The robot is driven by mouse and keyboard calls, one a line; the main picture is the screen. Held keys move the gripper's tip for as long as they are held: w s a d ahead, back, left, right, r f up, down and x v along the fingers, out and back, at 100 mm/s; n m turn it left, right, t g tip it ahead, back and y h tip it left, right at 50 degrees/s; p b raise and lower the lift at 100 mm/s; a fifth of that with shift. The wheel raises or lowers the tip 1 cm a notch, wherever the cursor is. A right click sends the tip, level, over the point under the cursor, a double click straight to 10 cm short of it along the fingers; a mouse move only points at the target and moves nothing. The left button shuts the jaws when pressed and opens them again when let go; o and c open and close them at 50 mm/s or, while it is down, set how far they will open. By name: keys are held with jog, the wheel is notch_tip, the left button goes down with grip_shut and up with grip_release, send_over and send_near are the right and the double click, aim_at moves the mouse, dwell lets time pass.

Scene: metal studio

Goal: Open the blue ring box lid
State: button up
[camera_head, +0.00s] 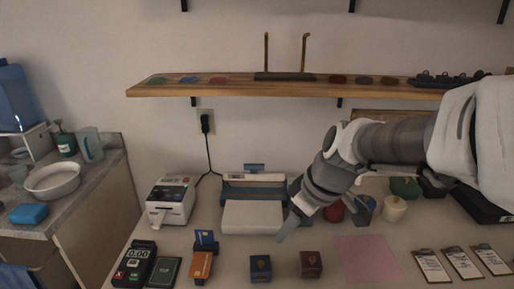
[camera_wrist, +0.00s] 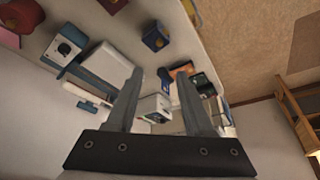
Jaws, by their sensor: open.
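A small dark blue box (camera_head: 261,267) with a gold mark stands at the front of the table, left of a maroon box (camera_head: 310,264); its lid looks shut. A blue box (camera_wrist: 155,38) also shows in the wrist view, beyond the fingertips. My gripper (camera_head: 288,227) is above the table in front of the white machine, behind and right of the front blue box. In the wrist view my gripper (camera_wrist: 160,84) is open, with nothing held.
A white machine (camera_head: 253,216) and a label printer (camera_head: 171,202) stand at the back. A card terminal (camera_head: 135,264) and orange card holder (camera_head: 201,265) are at left. A red round item (camera_head: 334,212) and cream jar (camera_head: 395,208) are at right. The pink mat (camera_head: 367,260) is bare.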

aim_at(261, 263)
jog(key=b+x, duration=0.4)
jog(key=x, duration=1.3)
jog(key=shift+w+a+f+b, duration=0.15)
jog(key=shift+a+f+b, duration=0.05)
jog(key=shift+b, duration=0.15)
grip_shut()
